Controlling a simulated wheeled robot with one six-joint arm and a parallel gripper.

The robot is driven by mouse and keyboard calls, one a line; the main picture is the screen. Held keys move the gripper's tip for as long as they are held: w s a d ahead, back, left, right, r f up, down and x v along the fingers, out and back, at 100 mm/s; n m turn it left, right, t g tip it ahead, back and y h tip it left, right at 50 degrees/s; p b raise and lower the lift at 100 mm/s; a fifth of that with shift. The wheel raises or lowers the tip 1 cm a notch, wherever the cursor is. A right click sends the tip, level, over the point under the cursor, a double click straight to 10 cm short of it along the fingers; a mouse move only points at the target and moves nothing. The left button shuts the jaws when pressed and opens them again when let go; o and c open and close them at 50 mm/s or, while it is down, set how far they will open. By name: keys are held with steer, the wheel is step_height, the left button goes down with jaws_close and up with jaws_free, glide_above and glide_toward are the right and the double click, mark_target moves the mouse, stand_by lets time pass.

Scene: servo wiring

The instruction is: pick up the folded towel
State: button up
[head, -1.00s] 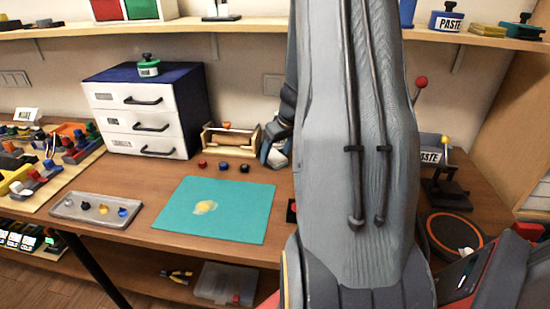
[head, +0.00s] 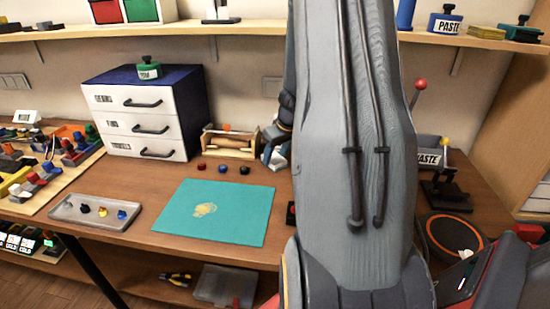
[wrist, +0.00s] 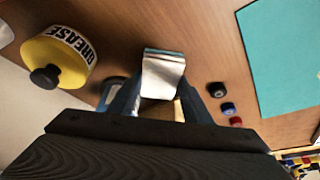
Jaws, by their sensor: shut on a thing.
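The folded towel (wrist: 163,72), white with a teal edge, shows in the wrist view between the two blue fingers of my gripper (wrist: 162,88). The fingers are shut on it from both sides. In the head view my arm covers most of the gripper and the towel. Only a bluish-white patch shows at the arm's left edge, and I cannot tell which part is towel.
A yellow grease jar (wrist: 55,60) stands left in the wrist view. Several small coloured knobs (wrist: 228,108) lie to the right, near a teal mat (head: 225,220). A white drawer unit (head: 140,120) and a wooden roller stand (head: 230,140) stand behind.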

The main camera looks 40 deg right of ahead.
mark_target(275, 160)
steer(key=shift+s+a+r+b, duration=0.1)
steer(key=shift+a+r+b, duration=0.05)
steer(key=shift+r+b, duration=0.2)
step_height(275, 160, up, 6)
steer(key=shift+s+a+r+b, duration=0.15)
steer(key=shift+b, duration=0.25)
steer(key=s+a+b, duration=0.4)
steer(key=s+a, duration=0.8)
steer(key=a, duration=0.2)
steer(key=shift+s+a, duration=0.25)
steer(key=shift+a, duration=0.05)
